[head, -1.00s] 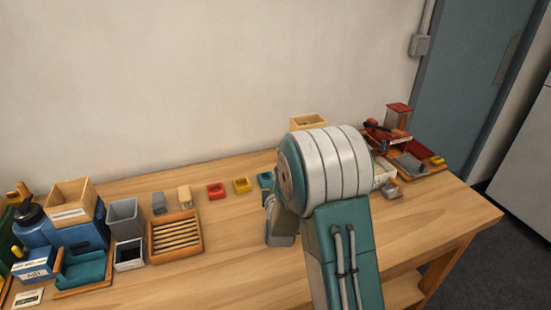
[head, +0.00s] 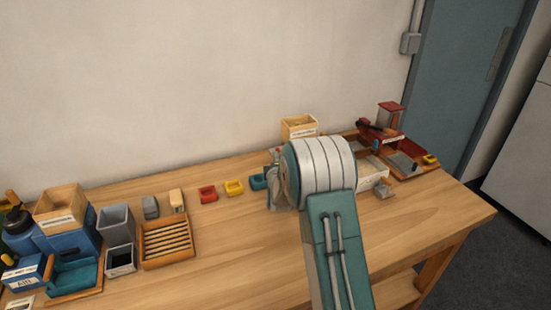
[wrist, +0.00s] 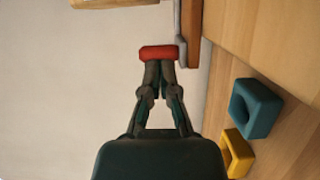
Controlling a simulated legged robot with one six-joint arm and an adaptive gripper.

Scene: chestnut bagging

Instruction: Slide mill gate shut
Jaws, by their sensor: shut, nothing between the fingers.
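In the wrist view my gripper (wrist: 158,62) is shut, its two fingertips together right at a red block (wrist: 158,52). The block looks like a handle in front of or against the tips, not between them; I cannot tell if they touch. Beside it are a grey plate (wrist: 181,52) and a brown wooden upright (wrist: 191,35), which seem part of the mill and its gate. In the head view a pale wooden box (head: 299,129) with a label stands behind my arm. My arm hides the gate there, so how far it is open is not clear.
A teal holder (wrist: 255,108) and a yellow holder (wrist: 237,153) lie on the table near my gripper. A red machine (head: 385,133) stands at the back right. A slatted wooden tray (head: 167,242) and several bins are at left. The front middle table is clear.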

